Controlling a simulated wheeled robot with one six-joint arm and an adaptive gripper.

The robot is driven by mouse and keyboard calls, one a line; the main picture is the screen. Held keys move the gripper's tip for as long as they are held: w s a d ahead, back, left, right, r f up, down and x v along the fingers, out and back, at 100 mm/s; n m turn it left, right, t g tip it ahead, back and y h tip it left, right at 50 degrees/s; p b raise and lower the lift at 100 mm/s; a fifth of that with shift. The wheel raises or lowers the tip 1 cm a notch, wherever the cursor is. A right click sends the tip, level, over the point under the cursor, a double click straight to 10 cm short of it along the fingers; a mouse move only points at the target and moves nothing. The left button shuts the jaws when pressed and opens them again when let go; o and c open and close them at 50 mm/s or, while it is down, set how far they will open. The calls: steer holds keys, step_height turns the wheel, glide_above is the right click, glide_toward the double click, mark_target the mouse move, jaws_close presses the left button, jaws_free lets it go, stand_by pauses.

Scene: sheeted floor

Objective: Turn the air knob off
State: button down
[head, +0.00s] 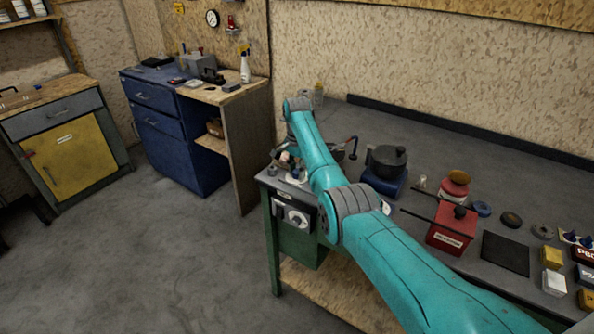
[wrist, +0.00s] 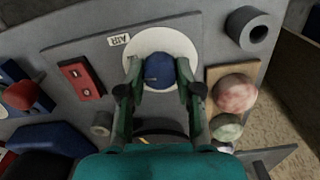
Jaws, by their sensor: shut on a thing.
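The air knob (wrist: 159,76) is dark blue and round, on a white disc (wrist: 196,50) in the wrist view. A label reading AIR (wrist: 118,40) sits beside the disc at its upper left. My gripper (wrist: 158,68) is shut on the knob, one finger on each side of it. A faint line shows on the knob's face, but I cannot tell which setting it marks. In the head view my teal arm reaches to the near left end of the workbench and hides most of the gripper and the knob.
Near the knob, the wrist view shows a red block (wrist: 82,80) at left, a grey ring (wrist: 250,28) and a reddish ball (wrist: 236,93) at right. In the head view a black pot (head: 387,160) and a red box (head: 450,229) stand along the bench (head: 420,125). Open floor lies left.

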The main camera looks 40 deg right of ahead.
steer(key=n, duration=0.4)
steer(key=shift+n, duration=0.3)
steer(key=n, duration=1)
steer(key=shift+n, duration=0.4)
steer(key=n, duration=0.4)
steer(key=shift+n, duration=0.3)
steer(key=c, duration=0.8)
jaws_free()
steer(key=shift+o, duration=0.2)
steer(key=shift+r, duration=0.15)
